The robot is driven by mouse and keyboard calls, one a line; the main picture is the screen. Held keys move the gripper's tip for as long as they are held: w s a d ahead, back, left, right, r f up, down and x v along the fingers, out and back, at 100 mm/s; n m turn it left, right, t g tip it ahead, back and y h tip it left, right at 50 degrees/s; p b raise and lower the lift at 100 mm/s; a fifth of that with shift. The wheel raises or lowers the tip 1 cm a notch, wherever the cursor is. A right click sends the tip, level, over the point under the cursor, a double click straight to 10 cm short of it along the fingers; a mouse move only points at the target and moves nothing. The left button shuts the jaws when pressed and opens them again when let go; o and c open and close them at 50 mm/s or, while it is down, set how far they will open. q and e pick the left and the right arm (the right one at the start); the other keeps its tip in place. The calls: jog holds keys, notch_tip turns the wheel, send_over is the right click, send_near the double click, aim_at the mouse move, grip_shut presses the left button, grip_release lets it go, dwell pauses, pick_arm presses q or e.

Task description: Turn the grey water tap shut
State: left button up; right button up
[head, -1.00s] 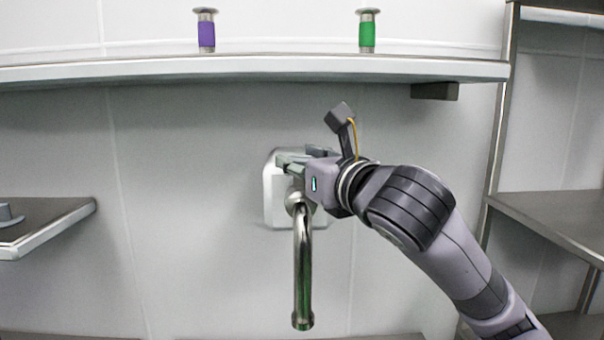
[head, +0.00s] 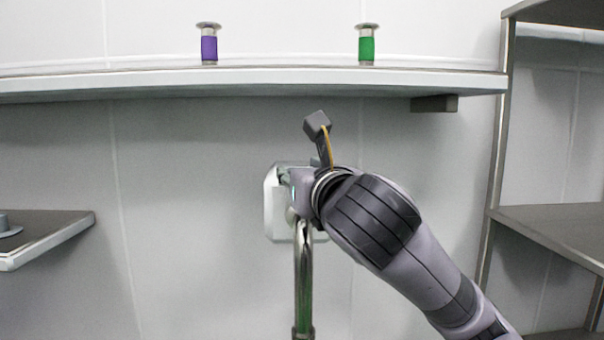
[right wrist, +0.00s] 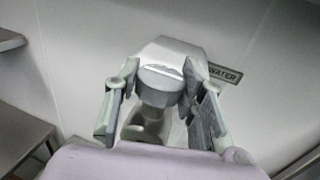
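The grey water tap's knob (right wrist: 158,86) shows in the right wrist view, in front of a white wall block (right wrist: 170,52). My right gripper (right wrist: 160,92) is open, with one finger on each side of the knob. A gap shows at the left finger; the right finger is close to the knob, and I cannot tell if it touches. In the head view the white block (head: 277,215) is on the wall and a shiny curved spout (head: 304,265) hangs below. My right gripper (head: 294,185) covers the knob there. My left gripper is not in view.
A sign reading WATER (right wrist: 225,74) is beside the block. A wall shelf (head: 250,83) above carries a purple-banded item (head: 209,48) and a green-banded item (head: 366,46). A side shelf (head: 50,232) is at left, a metal rack (head: 550,225) at right.

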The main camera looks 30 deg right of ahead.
jog(key=o, duration=0.4)
jog(key=shift+s+r, duration=0.1)
jog(key=v, duration=0.7)
jog(key=shift+s, duration=0.2)
dwell(0.4)
